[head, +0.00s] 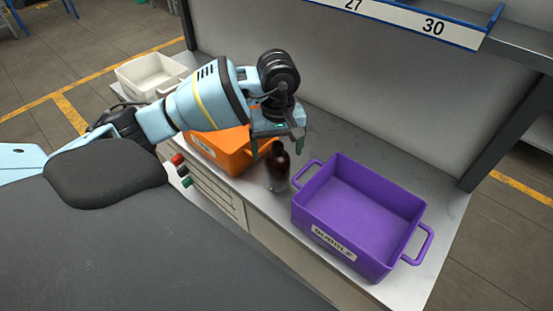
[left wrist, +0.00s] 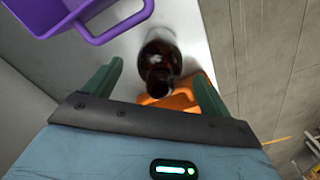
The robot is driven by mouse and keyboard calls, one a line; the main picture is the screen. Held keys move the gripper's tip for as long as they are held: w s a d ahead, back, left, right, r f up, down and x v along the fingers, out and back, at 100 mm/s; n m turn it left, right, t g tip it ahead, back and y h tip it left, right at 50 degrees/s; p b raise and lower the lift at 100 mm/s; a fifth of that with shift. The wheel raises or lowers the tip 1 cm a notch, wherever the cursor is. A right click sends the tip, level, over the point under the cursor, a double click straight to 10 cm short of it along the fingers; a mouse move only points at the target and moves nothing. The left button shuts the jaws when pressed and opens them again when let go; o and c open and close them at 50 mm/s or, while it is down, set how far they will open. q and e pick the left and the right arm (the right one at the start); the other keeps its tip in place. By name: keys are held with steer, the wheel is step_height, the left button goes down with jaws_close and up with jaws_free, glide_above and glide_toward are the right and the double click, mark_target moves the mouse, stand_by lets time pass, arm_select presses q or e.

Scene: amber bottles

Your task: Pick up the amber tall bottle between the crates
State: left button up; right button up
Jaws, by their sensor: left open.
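The amber tall bottle (head: 278,170) stands upright on the bench between the orange crate (head: 224,150) and the purple crate (head: 365,210). My left gripper (head: 276,146) is above the bottle's neck, fingers pointing down. In the left wrist view the dark brown bottle (left wrist: 160,62) shows from above, ahead of and between the two open green fingers (left wrist: 158,90). The gripper is open and holds nothing. I cannot tell whether a finger touches the bottle. My left arm hides part of the orange crate. My right gripper is not in view.
The purple crate's handle (left wrist: 118,25) is close beside the bottle in the left wrist view. A white crate (head: 150,75) stands at the far left end of the bench. A grey wall panel (head: 390,90) rises behind. Bare bench top (head: 450,207) shows right of the purple crate.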

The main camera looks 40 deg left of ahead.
arm_select(q)
steer(key=shift+f, duration=0.95)
steer(key=c, duration=1.4)
steer(key=shift+c, duration=0.3)
steer(key=shift+r, duration=0.2)
